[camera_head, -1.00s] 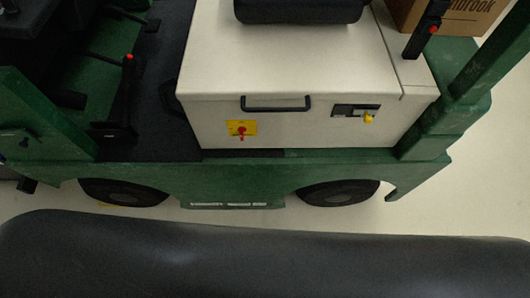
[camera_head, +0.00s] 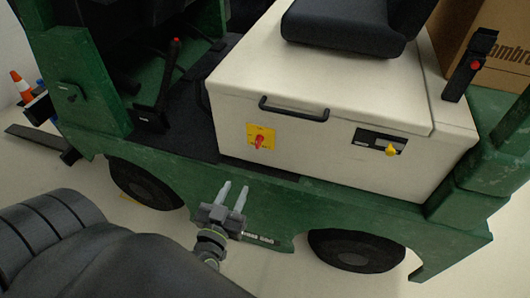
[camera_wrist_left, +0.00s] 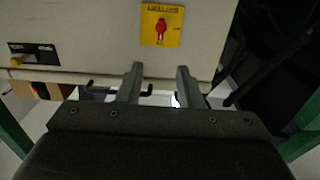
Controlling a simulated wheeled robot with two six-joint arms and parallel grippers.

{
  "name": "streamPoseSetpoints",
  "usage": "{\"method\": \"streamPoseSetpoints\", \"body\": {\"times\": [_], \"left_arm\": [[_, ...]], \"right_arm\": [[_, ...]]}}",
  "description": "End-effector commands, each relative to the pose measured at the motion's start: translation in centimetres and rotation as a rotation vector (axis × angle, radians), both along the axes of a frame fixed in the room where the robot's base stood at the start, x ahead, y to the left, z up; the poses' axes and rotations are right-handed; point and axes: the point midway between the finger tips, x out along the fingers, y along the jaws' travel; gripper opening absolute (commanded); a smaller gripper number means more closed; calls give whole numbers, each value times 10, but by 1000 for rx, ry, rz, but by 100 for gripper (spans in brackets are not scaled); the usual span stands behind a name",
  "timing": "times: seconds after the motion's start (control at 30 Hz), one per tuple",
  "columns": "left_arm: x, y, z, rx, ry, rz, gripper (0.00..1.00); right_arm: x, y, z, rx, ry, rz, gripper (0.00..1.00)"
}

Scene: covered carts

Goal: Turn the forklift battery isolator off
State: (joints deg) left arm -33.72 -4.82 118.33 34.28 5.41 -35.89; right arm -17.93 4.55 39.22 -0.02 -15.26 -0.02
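The isolator is a red rotary knob (camera_head: 259,142) on a yellow plate (camera_head: 250,133), set in the side of the forklift's cream battery box (camera_head: 320,165). In the left wrist view the red knob (camera_wrist_left: 161,26) and yellow plate (camera_wrist_left: 152,38) show near the top, upside down; the knob looks roughly upright. My left gripper (camera_head: 235,187) is in front of the green lower frame, below the plate and apart from the knob. Its two fingers (camera_wrist_left: 159,72) are spread with nothing between them. My right gripper is not in view.
A black handle (camera_head: 294,111) sticks out above and right of the plate. A dark panel with a yellow knob (camera_head: 391,150) is further right. The green chassis (camera_head: 290,200) and wheels (camera_head: 352,250) lie below. A black seat (camera_head: 345,27) is on top.

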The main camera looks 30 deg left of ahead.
Motion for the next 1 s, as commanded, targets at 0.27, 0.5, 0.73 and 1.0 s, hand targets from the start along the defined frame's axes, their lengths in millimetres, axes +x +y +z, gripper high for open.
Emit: {"method": "streamPoseSetpoints", "body": {"times": [0.27,0.5,0.73,1.0], "left_arm": [[26,6,6,1,2,-2,33],[65,15,4,1,0,-3,33],[106,25,3,1,0,-2,33],[148,35,1,2,1,-2,33]], "right_arm": [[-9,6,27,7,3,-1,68],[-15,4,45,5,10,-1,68],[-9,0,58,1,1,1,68],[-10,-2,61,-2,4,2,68]]}}
